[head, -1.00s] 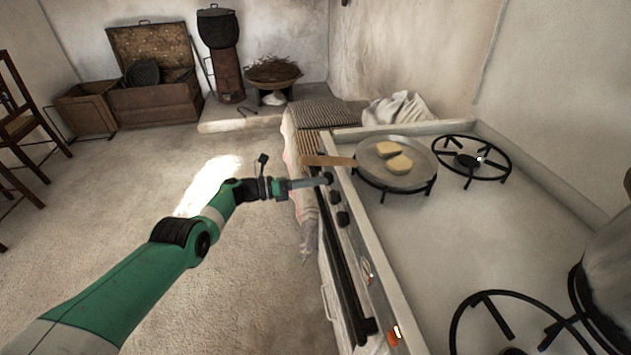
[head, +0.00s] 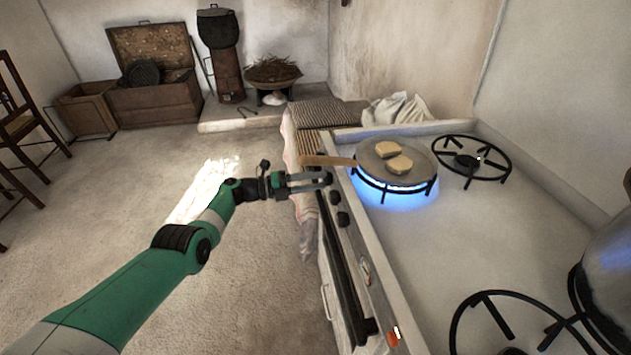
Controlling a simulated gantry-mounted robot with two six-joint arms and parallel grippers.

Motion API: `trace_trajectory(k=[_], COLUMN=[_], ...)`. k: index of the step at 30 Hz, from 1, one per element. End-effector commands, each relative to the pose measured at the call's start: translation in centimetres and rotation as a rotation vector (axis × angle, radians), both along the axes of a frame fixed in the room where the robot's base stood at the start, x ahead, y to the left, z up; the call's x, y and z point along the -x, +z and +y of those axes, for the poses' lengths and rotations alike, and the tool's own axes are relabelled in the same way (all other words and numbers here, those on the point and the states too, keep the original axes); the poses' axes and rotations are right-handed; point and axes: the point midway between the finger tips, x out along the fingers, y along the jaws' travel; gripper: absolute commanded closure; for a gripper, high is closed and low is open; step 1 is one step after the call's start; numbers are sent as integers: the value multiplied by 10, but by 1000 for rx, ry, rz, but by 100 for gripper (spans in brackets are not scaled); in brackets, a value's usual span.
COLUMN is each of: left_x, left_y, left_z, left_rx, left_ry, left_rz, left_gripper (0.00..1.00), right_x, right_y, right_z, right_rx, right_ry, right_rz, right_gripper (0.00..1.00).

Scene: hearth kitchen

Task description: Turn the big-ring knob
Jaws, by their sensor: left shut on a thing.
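The stove's front panel carries a row of dark knobs. My left gripper (head: 326,180) is at the far end of the row, its two fingers closed around the farthest knob, which they mostly hide. Its fingers now show one above the other. Two more dark knobs, a nearer one (head: 335,197) and another (head: 343,219), stand free beside it. A blue flame (head: 400,188) burns on the ring under the frying pan (head: 422,152). I cannot read any marks telling which knob is the big-ring one. My right gripper is not in view.
The pan holds two pale slices (head: 400,165), and its wooden handle (head: 328,160) reaches out over the panel close above my gripper. An unlit ring (head: 467,161) is behind right. A metal pot (head: 612,265) stands at the right edge. A cloth (head: 305,235) hangs at the stove front.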

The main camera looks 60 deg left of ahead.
Motion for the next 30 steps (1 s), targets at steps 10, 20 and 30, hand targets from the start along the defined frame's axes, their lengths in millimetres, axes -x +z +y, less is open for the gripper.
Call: trace_trajectory(k=[10, 20, 30], left_x=[0, 0, 0], left_y=[1, 1, 1], left_z=[0, 0, 0], left_rx=[63, 65, 64], left_ry=[-1, -1, 0], left_rz=[22, 21, 23], left_gripper=[100, 100, 22], right_x=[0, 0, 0], right_y=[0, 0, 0], right_z=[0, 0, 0], right_rx=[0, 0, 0], right_ry=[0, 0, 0], right_rz=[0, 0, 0], right_gripper=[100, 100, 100])
